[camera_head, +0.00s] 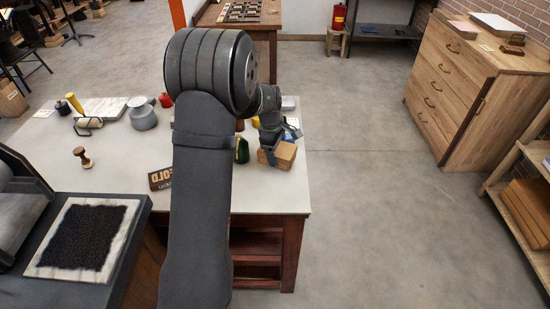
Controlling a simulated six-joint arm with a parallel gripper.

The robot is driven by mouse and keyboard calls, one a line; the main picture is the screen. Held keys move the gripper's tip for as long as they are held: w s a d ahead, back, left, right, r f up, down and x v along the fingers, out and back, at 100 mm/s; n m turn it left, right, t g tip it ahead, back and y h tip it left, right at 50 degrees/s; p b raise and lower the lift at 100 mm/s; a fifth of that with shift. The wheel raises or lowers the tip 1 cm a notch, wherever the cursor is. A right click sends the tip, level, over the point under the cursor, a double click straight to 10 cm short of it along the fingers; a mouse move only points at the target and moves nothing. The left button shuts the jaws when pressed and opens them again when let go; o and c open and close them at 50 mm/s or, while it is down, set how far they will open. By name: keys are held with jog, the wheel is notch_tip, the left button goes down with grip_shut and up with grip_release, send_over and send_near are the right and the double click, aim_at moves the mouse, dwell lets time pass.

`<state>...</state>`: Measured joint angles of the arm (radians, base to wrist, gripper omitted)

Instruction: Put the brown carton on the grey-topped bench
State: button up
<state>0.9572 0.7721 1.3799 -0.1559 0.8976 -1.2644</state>
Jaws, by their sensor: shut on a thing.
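The brown carton (286,156) is a small light-brown box near the right edge of the grey-topped bench (120,172). My gripper (270,156) is at the left side of the carton and shut on it; my arm hides part of the grip. I cannot tell whether the carton touches the bench top or is held just above it. The bench has a pale grey top and red-brown legs, and my arm crosses its middle.
A dark green object (242,152) stands just left of the carton. A dark lettered box (160,179), a wooden-handled stamp (84,158), a roller (88,124) and a grey tin (142,115) are on the bench. The bench's front right corner is bare.

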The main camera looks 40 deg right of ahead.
jog(key=shift+w+f, duration=0.3)
jog(key=shift+f, duration=1.9)
jog(key=shift+f, duration=0.1)
jog(key=o, duration=1.2)
jog(key=r, duration=0.4)
jog(key=a+r, duration=0.1)
jog(key=r, duration=0.3)
jog(key=a+r, duration=0.1)
jog(key=r, duration=0.3)
jog(key=shift+w, duration=0.25)
